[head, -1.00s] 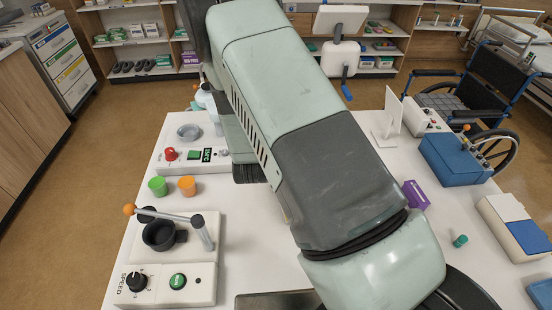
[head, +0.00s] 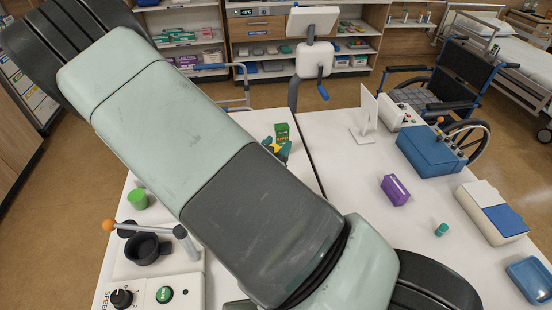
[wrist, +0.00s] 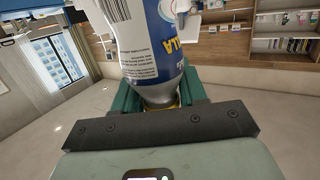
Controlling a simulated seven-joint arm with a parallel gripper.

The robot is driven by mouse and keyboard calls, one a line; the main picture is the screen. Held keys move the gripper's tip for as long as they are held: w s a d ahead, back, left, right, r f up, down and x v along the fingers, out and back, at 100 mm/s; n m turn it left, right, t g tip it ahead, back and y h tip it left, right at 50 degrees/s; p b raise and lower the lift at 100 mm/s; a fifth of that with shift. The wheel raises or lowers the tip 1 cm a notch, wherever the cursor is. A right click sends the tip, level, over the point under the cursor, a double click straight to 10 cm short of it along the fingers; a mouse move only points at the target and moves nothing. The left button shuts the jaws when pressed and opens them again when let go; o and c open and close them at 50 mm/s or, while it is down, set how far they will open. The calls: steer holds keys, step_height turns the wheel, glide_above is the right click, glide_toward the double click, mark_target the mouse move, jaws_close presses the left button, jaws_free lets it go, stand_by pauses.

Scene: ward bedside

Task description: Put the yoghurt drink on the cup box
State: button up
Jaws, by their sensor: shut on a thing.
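The yoghurt drink, a white bottle with a blue and yellow label (wrist: 155,52), fills the upper middle of the wrist view. Its print reads upside down there. My gripper (wrist: 160,102) has dark green fingers, one on each side of the bottle's narrow lower part in that view, and is shut on it. I cannot tell which box is the cup box: a purple box (head: 394,190) lies on the right table, and a small green box (head: 282,132) stands near the back of the left table.
A small green and yellow thing (head: 277,149) is by the green box. A green cup (head: 138,198) and a device with a dark cup holder (head: 148,248) are at left. On the right are a teal cylinder (head: 441,230), a blue case (head: 432,150) and a blue tray (head: 531,279).

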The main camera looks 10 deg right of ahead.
steer(key=shift+f, duration=1.75)
steer(key=shift+f, duration=0.1)
steer(key=o, duration=1.1)
